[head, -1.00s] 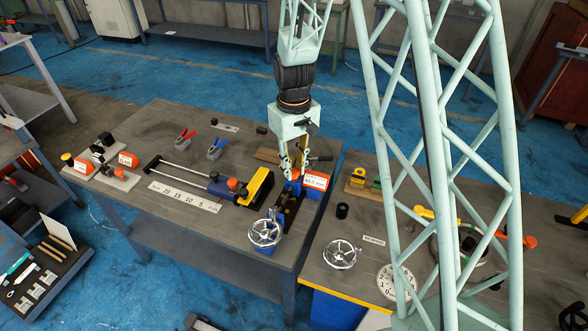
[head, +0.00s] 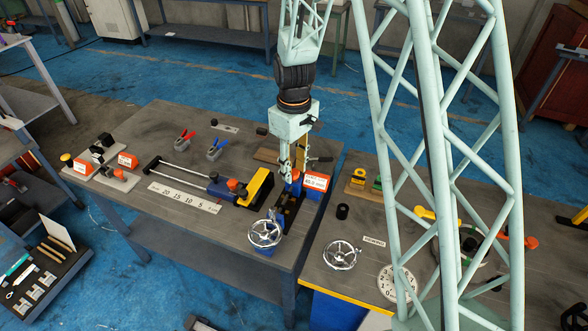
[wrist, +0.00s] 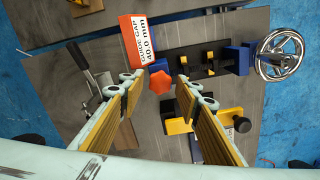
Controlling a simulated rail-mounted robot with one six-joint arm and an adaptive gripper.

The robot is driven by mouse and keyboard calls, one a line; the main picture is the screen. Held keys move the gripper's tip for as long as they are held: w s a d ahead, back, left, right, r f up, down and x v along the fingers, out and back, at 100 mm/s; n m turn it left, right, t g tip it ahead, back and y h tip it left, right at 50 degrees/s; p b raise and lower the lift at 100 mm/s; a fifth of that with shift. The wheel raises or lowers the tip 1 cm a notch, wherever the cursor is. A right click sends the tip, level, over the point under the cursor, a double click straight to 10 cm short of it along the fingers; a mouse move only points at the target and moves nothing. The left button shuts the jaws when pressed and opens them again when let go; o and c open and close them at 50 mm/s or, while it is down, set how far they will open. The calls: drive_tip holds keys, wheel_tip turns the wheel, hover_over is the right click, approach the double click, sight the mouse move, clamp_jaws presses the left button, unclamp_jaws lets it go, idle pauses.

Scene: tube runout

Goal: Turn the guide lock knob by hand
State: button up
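An orange-red star-shaped knob (wrist: 159,82), seemingly the guide lock knob, sits beside the guide gap display (wrist: 146,40), which reads 40.0 mm. In the head view the knob (head: 296,175) is partly hidden by my gripper (head: 291,168). In the wrist view my gripper (wrist: 158,86) is open, with one finger on each side of the knob, nearer the camera. Clear gaps show between the knob and both fingers. Contact is not visible. The black and blue guide block (wrist: 208,64) lies right of the knob in the wrist view.
A handwheel (head: 265,233) stands at the guide's front end, with another handwheel (head: 341,254) on the right table. A yellow and black block (head: 258,188) and a second orange knob (head: 234,184) lie left of my gripper. A black lever (wrist: 92,72) lies near one finger.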

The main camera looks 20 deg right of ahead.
drive_tip(key=shift+r, duration=0.1)
drive_tip(key=shift+r+p, duration=0.5)
drive_tip(key=shift+r, duration=0.4)
idle(0.3)
